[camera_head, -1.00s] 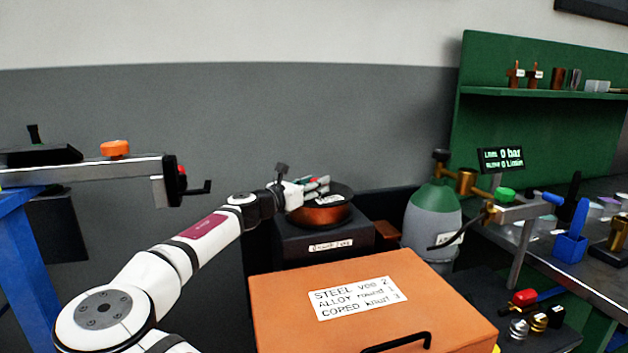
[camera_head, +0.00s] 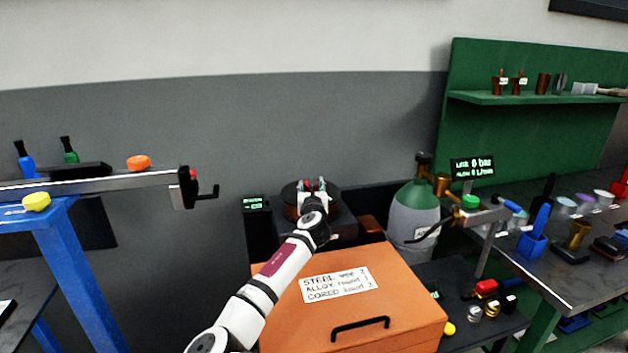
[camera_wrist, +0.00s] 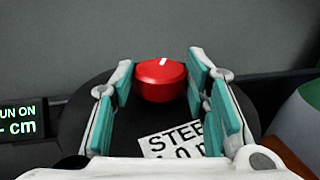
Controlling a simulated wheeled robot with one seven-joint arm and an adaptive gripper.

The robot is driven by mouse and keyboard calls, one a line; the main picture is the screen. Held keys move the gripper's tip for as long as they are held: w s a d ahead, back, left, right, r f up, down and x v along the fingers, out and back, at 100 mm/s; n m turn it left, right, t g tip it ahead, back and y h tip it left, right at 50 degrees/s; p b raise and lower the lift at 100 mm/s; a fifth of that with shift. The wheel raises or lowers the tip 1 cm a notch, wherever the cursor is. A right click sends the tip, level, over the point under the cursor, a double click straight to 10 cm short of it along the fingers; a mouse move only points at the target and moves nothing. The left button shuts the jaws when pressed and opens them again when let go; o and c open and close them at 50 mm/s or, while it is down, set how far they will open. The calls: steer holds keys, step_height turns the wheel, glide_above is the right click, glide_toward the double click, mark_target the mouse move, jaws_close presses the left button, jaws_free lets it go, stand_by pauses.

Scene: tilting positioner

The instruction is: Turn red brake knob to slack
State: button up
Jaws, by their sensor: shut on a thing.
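The red brake knob (camera_wrist: 162,82) is a round red cap with a short white mark near its far top edge. It stands over a dark round plate (camera_wrist: 122,140) that carries a partly hidden white label starting "STEE" (camera_wrist: 178,142). My gripper (camera_wrist: 164,84) has its teal-padded fingers on the left and right sides of the knob, shut on it. In the head view my gripper (camera_head: 314,188) reaches over the dark round plate (camera_head: 290,194) on the positioner, and hides most of the knob there.
A small display (camera_wrist: 17,119) stands left of the plate. An orange box (camera_head: 400,300) with a black handle lies in front. A green-topped gas cylinder (camera_head: 414,212) stands right. A blue stand (camera_head: 80,250) with a rail and crank (camera_head: 205,193) is at left.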

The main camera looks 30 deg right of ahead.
steer(key=n+y, duration=0.1)
steer(key=y, duration=0.1)
steer(key=n+t+y+p, duration=0.1)
steer(key=n+y, duration=0.1)
steer(key=d+n+t+y+p, duration=0.1)
steer(key=y, duration=0.2)
steer(key=shift+s+r+n, duration=0.1)
steer(key=shift+s+n, duration=0.05)
steer(key=shift+n, duration=0.25)
steer(key=shift+y, duration=0.4)
steer(key=o, duration=1.1)
steer(key=shift+o, duration=0.2)
steer(key=s, duration=1.1)
steer(key=shift+s+a, duration=0.3)
steer(key=shift+s, duration=0.1)
